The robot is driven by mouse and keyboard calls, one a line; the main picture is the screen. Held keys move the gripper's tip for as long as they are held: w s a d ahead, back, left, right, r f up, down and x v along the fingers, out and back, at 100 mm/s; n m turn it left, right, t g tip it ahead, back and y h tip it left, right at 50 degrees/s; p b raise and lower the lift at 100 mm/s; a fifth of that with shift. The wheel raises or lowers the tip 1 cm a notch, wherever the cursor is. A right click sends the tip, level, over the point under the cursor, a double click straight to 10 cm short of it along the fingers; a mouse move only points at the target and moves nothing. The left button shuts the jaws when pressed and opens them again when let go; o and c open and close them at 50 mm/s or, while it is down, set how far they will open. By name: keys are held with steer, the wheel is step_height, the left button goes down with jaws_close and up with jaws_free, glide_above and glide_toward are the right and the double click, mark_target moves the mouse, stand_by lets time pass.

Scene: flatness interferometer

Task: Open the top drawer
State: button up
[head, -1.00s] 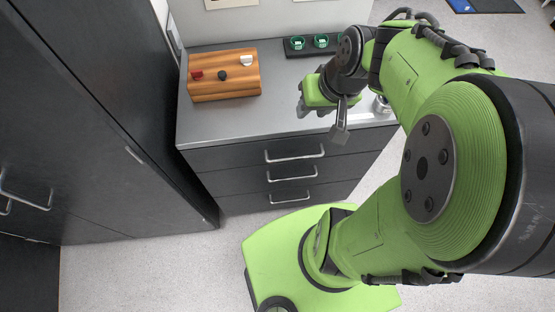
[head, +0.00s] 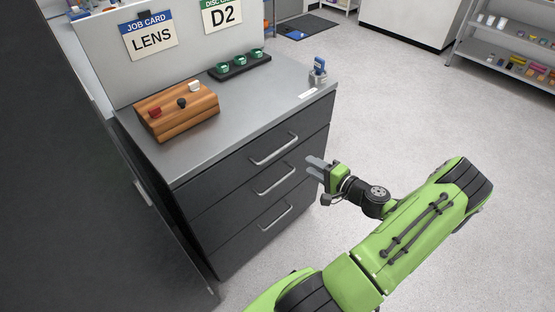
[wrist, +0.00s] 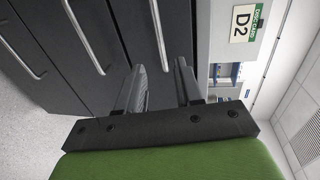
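The top drawer (head: 229,175) is the uppermost of three dark drawers under the grey worktop and looks shut, flush with the others. Its silver bar handle (head: 273,149) is clear in the head view. In the wrist view the same handle (wrist: 159,35) runs up the picture, beyond the gap between my fingers. My gripper (head: 314,168) is open and empty, in front of the cabinet to the right of the handle, its fingers pointing toward the drawer fronts. The fingers (wrist: 161,80) stand apart in the wrist view and do not appear to touch the handle.
The middle handle (head: 276,181) and bottom handle (head: 275,215) sit below. On the worktop (head: 240,108) are a wooden block (head: 178,112), a black tray with green cups (head: 240,66) and a small blue-grey item (head: 318,71). A tall dark cabinet (head: 90,170) stands left. Floor at right is clear.

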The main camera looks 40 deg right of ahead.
mark_target(281, 148)
steer(key=w+f, duration=0.1)
steer(key=w, duration=0.4)
steer(key=w+f+b, duration=0.1)
steer(key=w, duration=0.3)
steer(key=w+f+b, duration=0.1)
steer(key=w, duration=0.4)
steer(key=shift+w+a, duration=0.2)
steer(key=shift+w, duration=0.1)
jaws_close()
